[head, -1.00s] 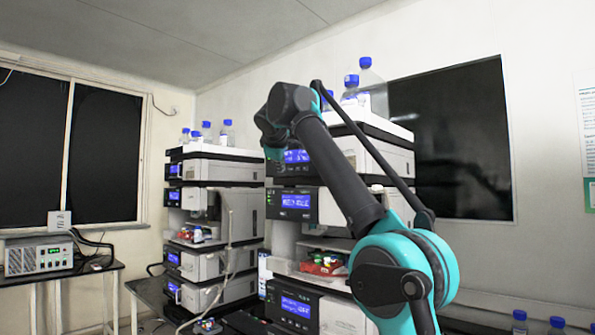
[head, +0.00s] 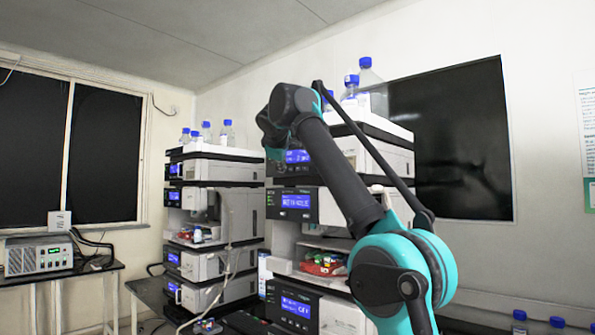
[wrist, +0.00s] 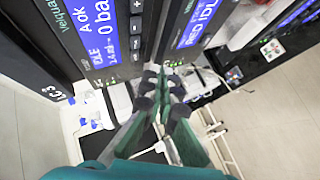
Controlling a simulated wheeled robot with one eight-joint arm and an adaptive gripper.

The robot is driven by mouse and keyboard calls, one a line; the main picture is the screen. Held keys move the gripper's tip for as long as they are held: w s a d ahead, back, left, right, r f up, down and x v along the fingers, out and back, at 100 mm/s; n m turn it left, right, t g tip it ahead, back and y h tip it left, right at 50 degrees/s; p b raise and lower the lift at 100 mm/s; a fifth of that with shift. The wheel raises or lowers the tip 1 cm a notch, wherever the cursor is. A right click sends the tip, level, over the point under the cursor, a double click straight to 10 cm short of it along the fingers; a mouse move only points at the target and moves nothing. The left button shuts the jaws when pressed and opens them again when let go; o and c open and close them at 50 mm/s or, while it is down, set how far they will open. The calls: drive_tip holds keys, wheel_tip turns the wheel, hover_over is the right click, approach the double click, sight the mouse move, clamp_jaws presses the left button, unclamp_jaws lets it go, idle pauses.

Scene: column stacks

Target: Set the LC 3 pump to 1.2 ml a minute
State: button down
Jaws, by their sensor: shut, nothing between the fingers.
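The pump labelled LC 3 (wrist: 52,92) fills the upper left of the wrist view, tilted. A dark keypad (wrist: 136,28) with small buttons and green lights runs beside the display. My gripper (wrist: 166,74) is shut and empty, its tips close to the keypad's lower end; I cannot tell whether they touch. In the head view, the pump's display (head: 298,156) is at the top of the nearer stack, partly behind my arm.
Blue-capped bottles (head: 351,88) stand on top of the nearer stack. A second stack (head: 222,170) stands to the left. Open floor (wrist: 270,115) shows at the right of the wrist view.

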sight(294, 173)
drive_tip(key=shift+w+d, duration=0.7)
drive_tip(key=shift+w, duration=0.2)
drive_tip(key=shift+w+d, duration=0.7)
drive_tip(key=shift+w, duration=0.2)
drive_tip(key=shift+w+d, duration=0.1)
drive_tip(key=shift+w+d, duration=0.2)
drive_tip(key=shift+w, duration=0.05)
drive_tip(key=shift+w+d, duration=0.25)
drive_tip(key=shift+w, duration=0.1)
idle(0.9)
drive_tip(key=shift+s, duration=0.1)
drive_tip(key=shift+s+a, duration=0.5)
drive_tip(key=shift+s, duration=0.1)
drive_tip(key=shift+a, duration=0.1)
idle(0.3)
drive_tip(key=s+a, duration=0.1)
drive_tip(key=s, duration=0.1)
drive_tip(key=s+a, duration=0.2)
idle(0.4)
